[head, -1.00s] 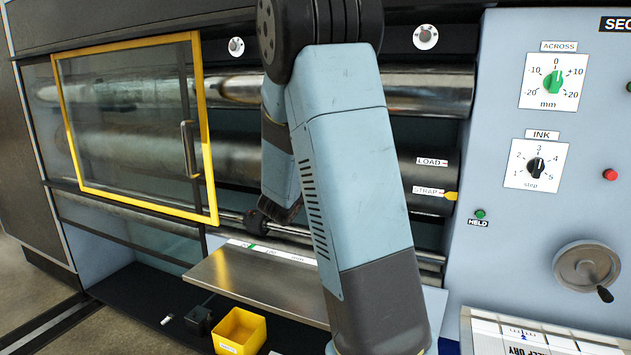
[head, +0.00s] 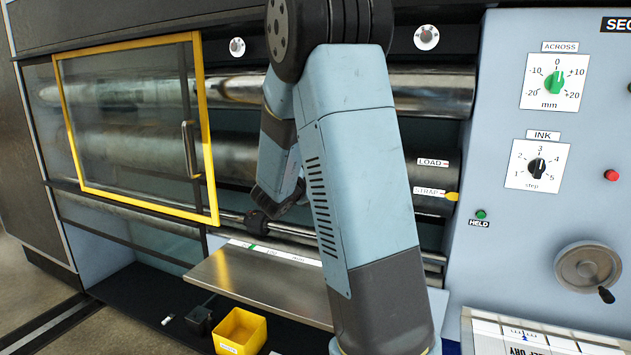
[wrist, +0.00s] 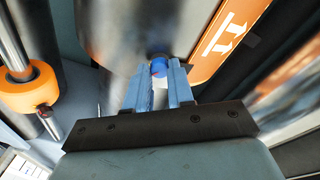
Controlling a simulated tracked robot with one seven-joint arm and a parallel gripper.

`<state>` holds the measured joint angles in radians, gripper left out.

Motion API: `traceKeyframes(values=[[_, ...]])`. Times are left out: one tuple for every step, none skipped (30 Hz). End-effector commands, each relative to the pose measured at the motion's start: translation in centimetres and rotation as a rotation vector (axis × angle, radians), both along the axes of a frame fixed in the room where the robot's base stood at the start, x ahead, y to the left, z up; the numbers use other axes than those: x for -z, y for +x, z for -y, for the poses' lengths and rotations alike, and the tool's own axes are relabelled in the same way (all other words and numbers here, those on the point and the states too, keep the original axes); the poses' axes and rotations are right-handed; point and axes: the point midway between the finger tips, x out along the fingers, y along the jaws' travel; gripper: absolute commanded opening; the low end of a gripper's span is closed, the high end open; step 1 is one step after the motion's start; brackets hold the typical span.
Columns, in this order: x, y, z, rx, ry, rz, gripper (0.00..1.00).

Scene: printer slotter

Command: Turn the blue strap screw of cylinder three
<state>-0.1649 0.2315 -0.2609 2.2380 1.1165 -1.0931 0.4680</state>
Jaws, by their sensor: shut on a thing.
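The screw sits by the edge of a grey metal cylinder (wrist: 112,30), beside an orange plate with white arrows (wrist: 222,38). In the head view my arm hides the gripper and the screw. The STRAP label (head: 428,191) with its yellow pointer shows right of my arm.
A yellow-framed glass guard (head: 213,150) covers the left part of the rollers. A metal shelf (head: 240,290) and a yellow bin (head: 240,330) lie below. The control panel (head: 510,230) stands at right. An orange collar on a shaft (wrist: 22,92) is left of the gripper.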

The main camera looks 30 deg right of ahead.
Motion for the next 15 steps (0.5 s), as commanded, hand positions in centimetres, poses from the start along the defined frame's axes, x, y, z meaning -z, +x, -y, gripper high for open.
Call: traceKeyframes(values=[[0.16, -0.09, 0.04, 0.005, 0.017, 0.016, 0.0], [0.16, -0.09, 0.04, 0.006, 0.026, 0.026, 0.0], [0.17, -0.09, 0.06, 0.009, 0.035, 0.04, 0.0], [0.18, -0.1, 0.06, 0.011, 0.042, 0.048, 0.0], [0.18, -0.1, 0.06, 0.012, 0.048, 0.056, 0.0], [0.18, -0.11, 0.07, 0.014, 0.056, 0.066, 0.0], [0.19, -0.11, 0.08, 0.015, 0.061, 0.072, 0.0], [0.19, -0.12, 0.08, 0.016, 0.065, 0.077, 0.0], [0.19, -0.12, 0.08, 0.017, 0.07, 0.083, 0.0], [0.2, -0.13, 0.09, 0.018, 0.072, 0.087, 0.0], [0.2, -0.13, 0.1, 0.019, 0.075, 0.09, 0.0], [0.2, -0.14, 0.09, 0.02, 0.078, 0.093, 0.0], [0.21, -0.15, 0.11, 0.02, 0.079, 0.095, 0.0], [0.21, -0.15, 0.11, 0.02, 0.08, 0.096, 0.0], [0.22, -0.15, 0.11, 0.021, 0.082, 0.098, 0.0]])
